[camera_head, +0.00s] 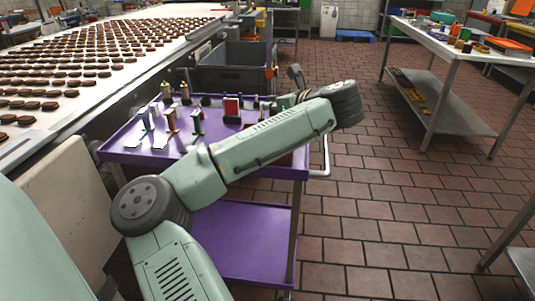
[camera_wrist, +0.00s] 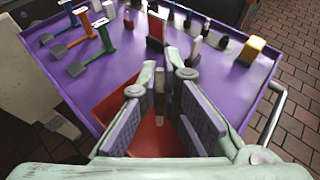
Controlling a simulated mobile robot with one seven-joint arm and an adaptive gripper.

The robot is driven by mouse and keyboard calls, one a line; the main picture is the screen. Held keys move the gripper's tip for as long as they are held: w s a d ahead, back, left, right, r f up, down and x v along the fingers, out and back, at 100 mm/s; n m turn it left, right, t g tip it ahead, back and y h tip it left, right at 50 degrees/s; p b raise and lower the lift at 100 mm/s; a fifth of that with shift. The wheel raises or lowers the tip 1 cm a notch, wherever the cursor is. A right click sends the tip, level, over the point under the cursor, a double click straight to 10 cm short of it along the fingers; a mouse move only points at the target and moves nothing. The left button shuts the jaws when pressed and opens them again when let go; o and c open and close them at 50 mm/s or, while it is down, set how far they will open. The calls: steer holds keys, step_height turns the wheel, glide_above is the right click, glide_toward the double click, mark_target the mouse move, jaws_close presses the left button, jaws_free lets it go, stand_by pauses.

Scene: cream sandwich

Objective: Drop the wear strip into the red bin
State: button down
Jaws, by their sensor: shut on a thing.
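My gripper (camera_wrist: 161,72) is in the wrist view, its two padded fingers closed in on a narrow pale grey-tan piece (camera_wrist: 159,83), which seems to be the wear strip. Much of the strip is hidden by the fingers. The red bin (camera_wrist: 117,97) lies below and behind the fingers, on the near part of the purple cart top. Its red inside (camera_wrist: 152,140) shows between the fingers, so the strip appears above it; the height gap is unclear. In the head view my arm hides my fingers and most of the bin.
The purple cart (camera_head: 130,155) carries several small upright tools, a red block (camera_head: 232,106) and a yellow block (camera_wrist: 251,50). A grey crate (camera_head: 233,77) stands behind it. A conveyor (camera_head: 60,118) with sandwiches runs along the left.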

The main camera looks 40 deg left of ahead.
steer(key=shift+f, duration=0.35)
steer(key=c, duration=1.7)
jaws_free()
steer(key=shift+d, duration=0.1)
steer(key=v, duration=1.2)
